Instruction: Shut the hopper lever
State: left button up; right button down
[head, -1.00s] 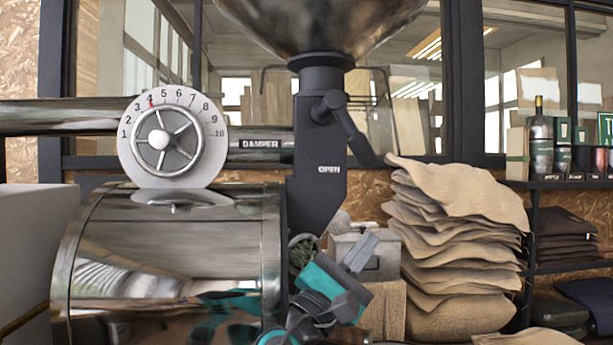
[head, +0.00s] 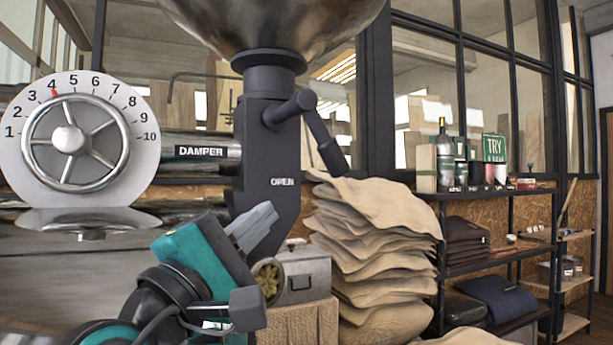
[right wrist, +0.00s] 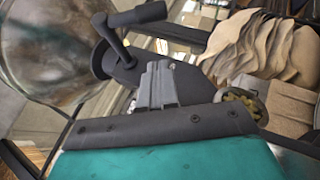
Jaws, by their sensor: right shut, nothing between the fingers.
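The dark grey hopper lever (head: 320,138) sits on the side of the chute (head: 265,165) under the metal hopper (head: 275,25). It slants down to the right, above the word OPEN. The lever also shows in the right wrist view (right wrist: 116,42), beyond the fingers and upper left of them. My right gripper (head: 262,218) is teal with grey fingers; it is shut and empty. In the head view its fingertips are below and left of the lever, in front of the lower chute and apart from the lever. The fingers also show in the right wrist view (right wrist: 157,84). My left gripper is not in view.
The damper dial (head: 70,140) stands at the left. A stack of burlap sacks (head: 375,250) rises just right of the chute, close below the lever. A metal box (head: 303,272) sits on a wooden block. Black shelves (head: 490,268) stand farther right.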

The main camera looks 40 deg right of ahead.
aim_at(321, 134)
pick_arm(q)
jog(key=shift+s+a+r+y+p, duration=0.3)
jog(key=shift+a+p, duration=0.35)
jog(key=shift+p, duration=0.25)
pick_arm(e)
jog(key=d+r, duration=0.5)
jog(key=d, duration=0.3)
jog(key=shift+s+d, duration=0.15)
jog(key=shift+d, duration=0.05)
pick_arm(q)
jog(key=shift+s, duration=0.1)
pick_arm(e)
jog(key=shift+f, duration=0.1)
